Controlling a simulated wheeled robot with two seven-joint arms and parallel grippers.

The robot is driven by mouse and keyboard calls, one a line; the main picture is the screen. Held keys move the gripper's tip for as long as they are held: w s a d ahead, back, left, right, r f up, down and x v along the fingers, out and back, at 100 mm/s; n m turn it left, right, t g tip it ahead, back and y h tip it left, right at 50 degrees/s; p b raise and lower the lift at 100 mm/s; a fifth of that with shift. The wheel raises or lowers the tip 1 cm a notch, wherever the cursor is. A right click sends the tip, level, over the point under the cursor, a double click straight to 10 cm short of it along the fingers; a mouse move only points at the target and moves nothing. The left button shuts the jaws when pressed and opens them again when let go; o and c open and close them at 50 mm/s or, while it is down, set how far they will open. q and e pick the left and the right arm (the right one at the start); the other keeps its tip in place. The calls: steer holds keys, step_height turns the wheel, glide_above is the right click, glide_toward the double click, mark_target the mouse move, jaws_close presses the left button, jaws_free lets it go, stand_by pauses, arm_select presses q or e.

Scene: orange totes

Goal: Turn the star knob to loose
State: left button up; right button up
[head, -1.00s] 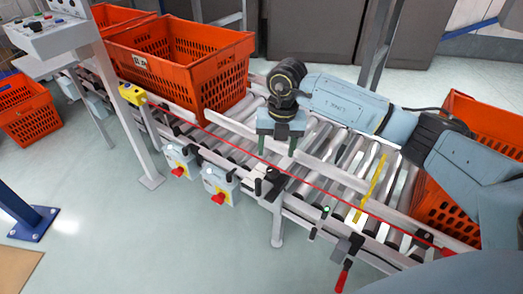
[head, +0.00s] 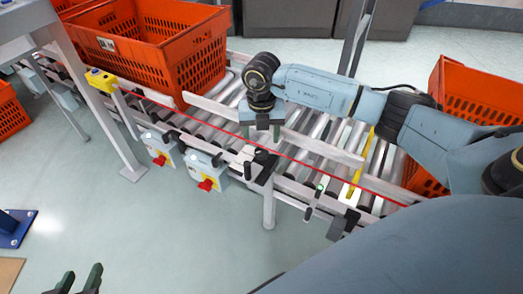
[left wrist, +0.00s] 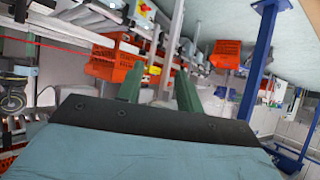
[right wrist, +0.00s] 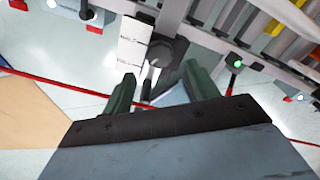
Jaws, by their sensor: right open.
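A dark star knob (right wrist: 166,50) sits beside a white plate on the conveyor's side rail in the right wrist view, a little beyond the fingertips. In the head view the dark knob and clamp (head: 262,160) are small, just below my right gripper (head: 260,132). That gripper points down at the rail, and its green fingers are apart and empty, also in the right wrist view (right wrist: 160,88). I see no contact with the knob. My left gripper (head: 80,278) is at the bottom left over the floor. Its fingers stand apart and empty in the left wrist view (left wrist: 158,88).
An orange tote (head: 185,75) stands on the roller conveyor at left, another tote (head: 465,95) at right. A red cord (head: 310,165) runs along the near rail. Two boxes with red switches (head: 205,184) hang below it. Open floor lies in front.

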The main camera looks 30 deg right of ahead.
mark_target(261, 151)
step_height(261, 151, down, 5)
steer(key=shift+r+b, duration=0.1)
steer(key=shift+b, duration=0.8)
steer(key=shift+f, duration=0.35)
arm_select(q)
step_height(261, 151, up, 9)
steer(key=w+d+t+h, duration=0.2)
steer(key=w+t, duration=0.1)
steer(key=t, duration=0.3)
steer(key=shift+d+f, duration=0.2)
steer(key=shift+d, duration=0.05)
arm_select(e)
steer(key=c, duration=1)
